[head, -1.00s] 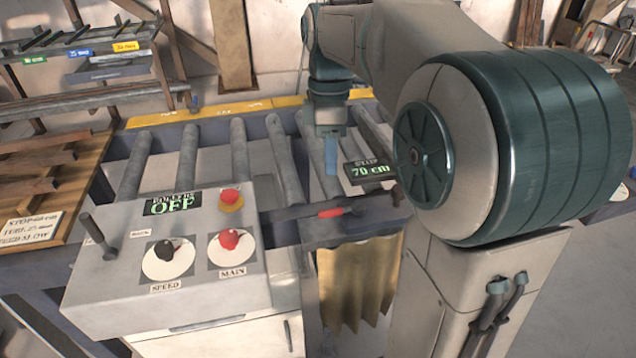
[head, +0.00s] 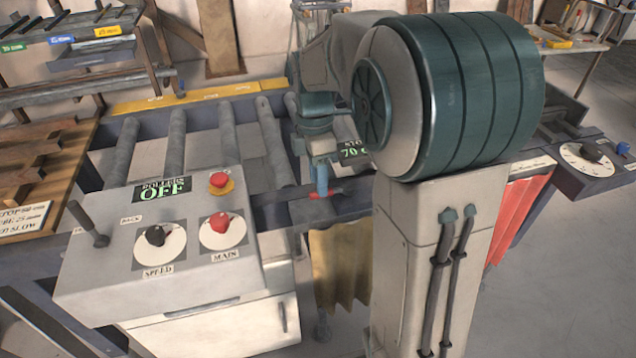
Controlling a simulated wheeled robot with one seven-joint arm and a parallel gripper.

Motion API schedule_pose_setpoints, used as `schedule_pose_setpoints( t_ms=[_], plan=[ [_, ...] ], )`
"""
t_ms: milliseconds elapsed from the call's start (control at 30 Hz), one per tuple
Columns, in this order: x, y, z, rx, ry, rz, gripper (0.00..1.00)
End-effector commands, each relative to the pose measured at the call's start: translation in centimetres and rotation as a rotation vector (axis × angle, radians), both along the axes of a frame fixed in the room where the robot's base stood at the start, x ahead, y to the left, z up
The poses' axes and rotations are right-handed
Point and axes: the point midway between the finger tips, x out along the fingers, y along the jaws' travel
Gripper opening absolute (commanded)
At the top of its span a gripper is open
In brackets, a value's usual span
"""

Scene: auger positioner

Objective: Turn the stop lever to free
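The stop lever (head: 333,191) is a dark bar with a red grip, lying roughly level on the front rail below the stop display. Only bits of the red grip show around my fingers. My gripper (head: 321,181) points down at the red grip, its blue-grey fingers overlapping it in the head view. I cannot tell whether the fingers touch the lever or how far apart they are. The stop display (head: 355,153) reads 70 and is partly hidden behind my arm.
The control box (head: 165,245) at the left has a display reading OFF, a joystick, two knobs and a red button. Grey rollers (head: 225,140) run behind it. A tan curtain (head: 338,265) hangs below the lever. A dial box (head: 590,160) stands at the right.

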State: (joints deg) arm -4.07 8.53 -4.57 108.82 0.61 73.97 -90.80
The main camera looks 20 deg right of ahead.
Motion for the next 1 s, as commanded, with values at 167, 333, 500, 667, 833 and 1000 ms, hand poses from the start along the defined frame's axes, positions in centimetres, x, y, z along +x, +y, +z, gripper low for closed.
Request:
schedule_pose_setpoints(
  t_ms=[167,333,500,667,833,1000],
  plan=[
    [-0.3,0.0,-1.6,0.0,0.001,0.0,0.38],
    [-0.4,0.0,-1.9,0.0,0.0,-0.001,0.38],
    [-0.4,0.0,-1.8,0.0,0.0,-0.001,0.35],
    [-0.4,0.0,-1.8,0.0,0.0,-0.001,0.0],
    [-0.3,0.2,-1.8,0.0,-0.001,0.004,0.0],
    [0.1,0.9,-1.7,0.001,-0.001,0.05,0.0]
  ],
)
